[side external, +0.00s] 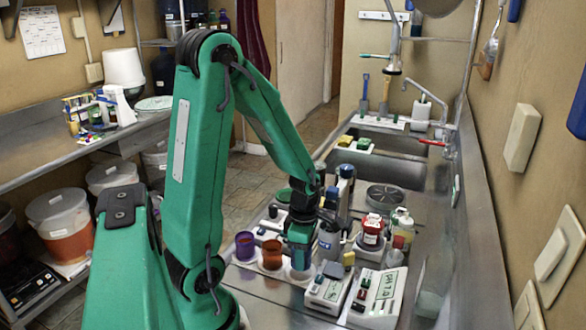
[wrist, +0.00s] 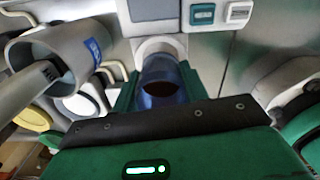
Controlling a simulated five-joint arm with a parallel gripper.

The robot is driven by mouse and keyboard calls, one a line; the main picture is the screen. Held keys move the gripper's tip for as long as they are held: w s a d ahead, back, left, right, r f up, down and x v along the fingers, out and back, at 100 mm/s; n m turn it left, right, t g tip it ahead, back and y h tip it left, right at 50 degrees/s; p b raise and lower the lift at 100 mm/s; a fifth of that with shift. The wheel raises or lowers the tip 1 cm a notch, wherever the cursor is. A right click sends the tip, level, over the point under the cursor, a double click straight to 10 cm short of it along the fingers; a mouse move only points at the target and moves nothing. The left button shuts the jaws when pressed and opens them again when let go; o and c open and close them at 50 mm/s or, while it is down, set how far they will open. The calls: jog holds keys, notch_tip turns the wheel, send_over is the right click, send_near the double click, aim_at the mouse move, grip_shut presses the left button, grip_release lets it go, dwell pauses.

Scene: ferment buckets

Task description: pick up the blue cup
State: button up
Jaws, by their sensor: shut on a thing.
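The blue cup (wrist: 163,88) is translucent with a dark inside. In the wrist view it sits between the green fingers of my gripper (wrist: 158,95), which is shut on it. In the side view my gripper (side external: 299,240) points down at the steel counter, right of an orange cup (side external: 271,254) and a purple cup (side external: 245,246).
A grey container with a blue label (wrist: 62,52) stands close on the left in the wrist view. White boxes (side external: 328,290), a red-labelled jar (side external: 372,230) and several bottles crowd the counter right of my gripper. A sink (side external: 384,143) lies behind.

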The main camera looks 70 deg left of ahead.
jog(key=shift+r, duration=0.55)
jog(key=s+d+r, duration=0.1)
jog(key=d+r, duration=0.6)
jog(key=d, duration=0.4)
jog(key=shift+s+d, duration=0.2)
jog(key=shift+d, duration=0.15)
jog(key=shift+r, duration=0.1)
notch_tip(320, 180, up, 13)
jog(key=w+a+m, duration=0.4)
jog(key=a+m, duration=0.1)
jog(key=a, duration=0.8)
jog(key=w+a+m, duration=0.4)
jog(key=a+m, duration=0.2)
jog(key=a, duration=0.8)
jog(key=shift+s+d+f, duration=0.1)
jog(key=shift+f, duration=5.2)
jog(key=shift+d+f, duration=0.1)
jog(key=shift+f, duration=5.15)
